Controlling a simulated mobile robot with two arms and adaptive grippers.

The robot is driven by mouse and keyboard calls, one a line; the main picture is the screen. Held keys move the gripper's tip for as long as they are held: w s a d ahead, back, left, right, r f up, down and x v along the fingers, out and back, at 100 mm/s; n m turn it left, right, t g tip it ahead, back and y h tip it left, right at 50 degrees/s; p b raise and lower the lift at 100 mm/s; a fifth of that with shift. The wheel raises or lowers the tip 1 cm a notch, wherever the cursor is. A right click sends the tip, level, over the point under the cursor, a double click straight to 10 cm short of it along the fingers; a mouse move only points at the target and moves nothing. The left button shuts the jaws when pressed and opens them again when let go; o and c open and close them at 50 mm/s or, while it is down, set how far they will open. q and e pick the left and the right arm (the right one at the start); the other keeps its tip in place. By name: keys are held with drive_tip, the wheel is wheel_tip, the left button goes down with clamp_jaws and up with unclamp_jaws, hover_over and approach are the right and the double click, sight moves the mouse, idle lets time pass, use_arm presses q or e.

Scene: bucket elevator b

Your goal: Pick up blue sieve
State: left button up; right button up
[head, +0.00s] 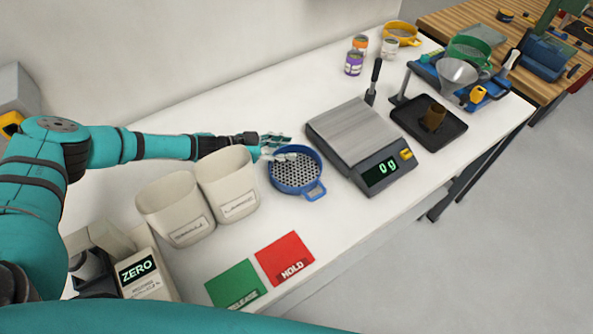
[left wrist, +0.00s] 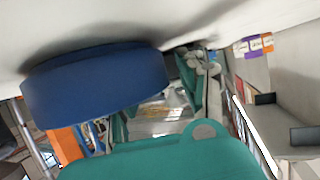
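The blue sieve (head: 298,190) is a round pan with a perforated grey bottom and a small handle loop toward the front. It lies on the white table, just left of the scale. My left gripper (head: 279,148) reaches in from the left to the sieve's far-left rim. Its two fingers are spread, with a gap between them, and the nearer one overlaps the sieve. Whether they touch it, I cannot tell. In the left wrist view the sieve's blue wall (left wrist: 95,88) is large and close, beside the fingers. My right gripper is not in view.
Two beige bins (head: 176,208) stand left of the sieve. A scale (head: 362,143) reading 0 g stands to its right. Red (head: 284,258) and green (head: 236,284) cards lie in front. A dark tray (head: 428,122) with a brown cup lies farther right.

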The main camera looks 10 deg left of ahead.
use_arm(q)
drive_tip(key=shift+w+d+f, duration=0.1)
drive_tip(key=shift+w+d, duration=0.05)
drive_tip(key=shift+d, duration=0.1)
drive_tip(key=shift+c, duration=0.6)
clamp_jaws()
